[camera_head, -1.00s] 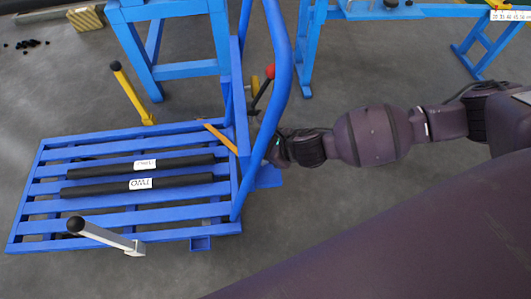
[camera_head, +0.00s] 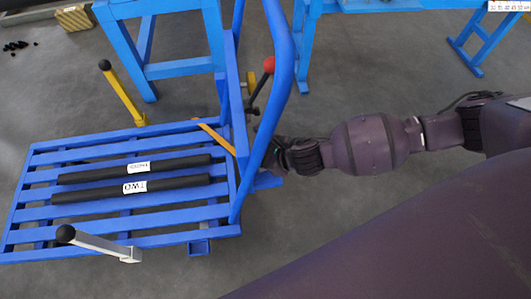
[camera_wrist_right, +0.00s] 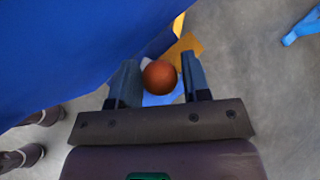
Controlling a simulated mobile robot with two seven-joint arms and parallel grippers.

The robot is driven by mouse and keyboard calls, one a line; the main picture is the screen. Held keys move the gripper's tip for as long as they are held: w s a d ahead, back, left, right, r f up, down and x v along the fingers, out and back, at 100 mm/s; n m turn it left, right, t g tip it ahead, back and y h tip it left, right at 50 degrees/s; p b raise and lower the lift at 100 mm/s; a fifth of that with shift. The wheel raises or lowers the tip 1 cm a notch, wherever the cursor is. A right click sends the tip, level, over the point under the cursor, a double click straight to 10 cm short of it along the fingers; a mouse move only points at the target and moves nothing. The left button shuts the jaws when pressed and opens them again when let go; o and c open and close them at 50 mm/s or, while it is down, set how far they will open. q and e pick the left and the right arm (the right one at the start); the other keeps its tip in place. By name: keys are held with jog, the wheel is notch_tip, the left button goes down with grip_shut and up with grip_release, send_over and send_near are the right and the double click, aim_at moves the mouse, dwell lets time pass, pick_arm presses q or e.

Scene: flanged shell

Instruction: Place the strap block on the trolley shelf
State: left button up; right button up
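The blue slatted trolley (camera_head: 120,232) stands at the left in the head view. Two black bars (camera_head: 135,187) with white labels, one reading TWO, lie across its slats. I cannot tell for sure which thing is the strap block; a yellowish ridged block (camera_head: 78,17) lies on the floor at top left. My right gripper (camera_wrist_right: 159,62) is open, with an orange-red ball knob (camera_wrist_right: 160,77) showing between its fingers; whether they touch it is unclear. My left gripper is not in view.
A red-knobbed black lever (camera_head: 268,65) stands at the handle. A yellow post (camera_head: 123,92) and a white post (camera_head: 100,245) with black knobs rise at the trolley's sides. Blue bench frames (camera_head: 180,68) stand behind. Grey floor is open right of the trolley.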

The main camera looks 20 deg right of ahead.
jog(key=shift+r, duration=0.3)
jog(key=p+v, duration=0.4)
jog(key=v, duration=0.8)
jog(key=s+a+m+y, duration=0.2)
jog(key=s+a+m, duration=0.7)
jog(key=m, duration=1)
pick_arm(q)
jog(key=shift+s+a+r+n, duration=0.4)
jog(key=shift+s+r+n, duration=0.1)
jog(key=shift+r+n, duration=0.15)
pick_arm(e)
jog(key=s+d+m+t+h, duration=0.1)
jog(key=s+d+m+h, duration=0.2)
jog(key=m, duration=0.9)
jog(key=s+d+f+m+h, duration=0.1)
jog(key=s+d+m+h, duration=0.2)
jog(key=s+d+m, duration=0.5)
jog(key=d+m, duration=0.4)
jog(key=shift+s+f+m+t, duration=0.25)
jog(key=shift+f+m+t, duration=0.05)
jog(key=shift+t, duration=0.1)
